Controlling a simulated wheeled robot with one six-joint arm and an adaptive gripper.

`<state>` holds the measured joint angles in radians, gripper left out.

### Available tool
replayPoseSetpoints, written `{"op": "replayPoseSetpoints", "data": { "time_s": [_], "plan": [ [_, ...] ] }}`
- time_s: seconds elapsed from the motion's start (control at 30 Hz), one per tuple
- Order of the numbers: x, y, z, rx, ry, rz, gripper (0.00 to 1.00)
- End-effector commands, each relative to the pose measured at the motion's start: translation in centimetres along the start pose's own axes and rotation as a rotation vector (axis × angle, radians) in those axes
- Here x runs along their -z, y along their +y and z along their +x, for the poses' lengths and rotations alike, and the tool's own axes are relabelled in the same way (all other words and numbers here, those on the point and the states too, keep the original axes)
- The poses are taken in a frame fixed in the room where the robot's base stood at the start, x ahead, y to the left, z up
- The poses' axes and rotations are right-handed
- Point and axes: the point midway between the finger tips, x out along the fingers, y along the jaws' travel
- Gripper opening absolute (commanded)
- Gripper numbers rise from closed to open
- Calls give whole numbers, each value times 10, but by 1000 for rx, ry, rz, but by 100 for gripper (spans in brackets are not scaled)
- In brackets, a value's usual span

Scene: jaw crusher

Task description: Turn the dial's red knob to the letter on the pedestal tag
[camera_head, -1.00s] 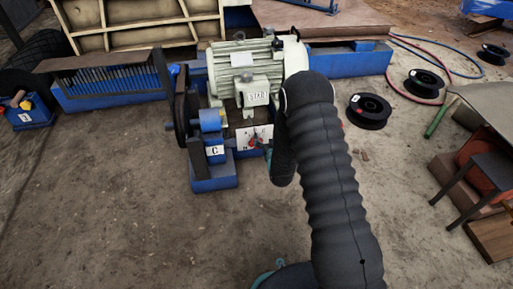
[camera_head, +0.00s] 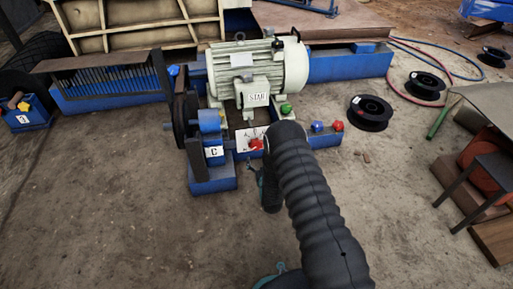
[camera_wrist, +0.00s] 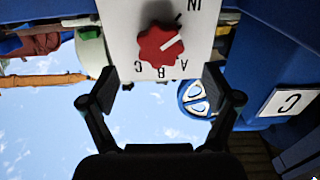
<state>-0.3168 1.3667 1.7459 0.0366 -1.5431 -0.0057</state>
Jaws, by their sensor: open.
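The red knob (camera_wrist: 160,46) is a scalloped disc with a white pointer line, on a white dial plate (camera_wrist: 120,20). In the wrist view the pointer slants to the right and slightly up, away from the letter C at lower left; B and A also show. The knob also shows in the head view (camera_head: 256,144). The pedestal tag (camera_head: 214,152) reads C; it also shows in the wrist view (camera_wrist: 290,102). My gripper (camera_wrist: 159,78) is open and empty, its fingertips apart on either side below the knob. No contact with the knob shows.
A pale green motor (camera_head: 258,72) marked STAR stands behind the dial. Green, blue and red buttons (camera_head: 317,126) sit to its right. Black spools (camera_head: 369,112) lie on the ground at right.

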Motion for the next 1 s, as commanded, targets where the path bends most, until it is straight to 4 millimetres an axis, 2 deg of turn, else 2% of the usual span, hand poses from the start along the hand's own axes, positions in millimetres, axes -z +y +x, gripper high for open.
{"op": "replayPoseSetpoints", "data": {
  "time_s": [0.2, 0.4, 0.6, 0.83, 0.87, 1.0],
  "plan": [
    [-1, 0, 40, 0, 2, 0, 88],
    [-1, 0, 65, 0, 0, 0, 88],
    [-1, 0, 74, 0, -1, 0, 88],
    [0, 0, 74, 0, -2, 0, 88],
    [0, 0, 74, 0, -2, 0, 86],
    [0, 0, 74, 0, -2, 0, 51]
  ]
}}
